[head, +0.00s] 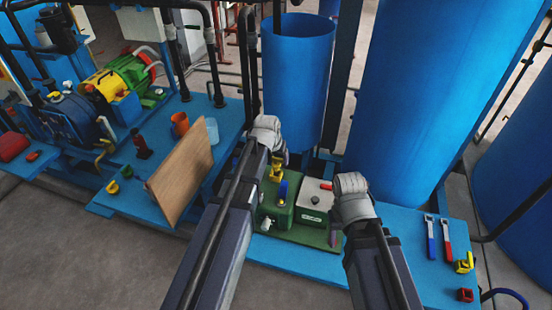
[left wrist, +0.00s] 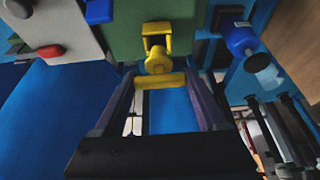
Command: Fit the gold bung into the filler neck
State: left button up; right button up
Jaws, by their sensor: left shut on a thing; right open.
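In the left wrist view the gold bung (left wrist: 160,80) is a yellow crossbar with a rounded part, between my left gripper's purple fingers (left wrist: 160,88). My left gripper is shut on it. Just beyond is a square yellow fitting (left wrist: 157,29) against a green surface, apparently the filler neck. The bung lines up with it; I cannot tell whether they touch or how deep it sits. In the head view the yellow parts (head: 277,172) show beside the green unit (head: 300,232), partly hidden by my left arm. My right gripper (head: 334,238) is open beside the green unit's right side.
A white-topped box (head: 314,203) with a red knob and a blue-handled part (head: 283,191) stand close by. A wooden board (head: 180,172) leans at left. Blue (head: 430,238) and red (head: 447,238) tools lie at right. Tall blue tanks (head: 298,85) rise behind.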

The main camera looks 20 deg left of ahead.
aim_at(275, 165)
pick_arm(q)
jog(key=shift+f+b, duration=1.95)
jog(key=shift+b, duration=0.05)
jog(key=o, duration=1.3)
jog(key=shift+o, duration=0.2)
jog(key=shift+r, duration=0.1)
jog(key=p+v, duration=0.7)
jog(key=shift+r, duration=0.35)
jog(key=shift+s, duration=0.15)
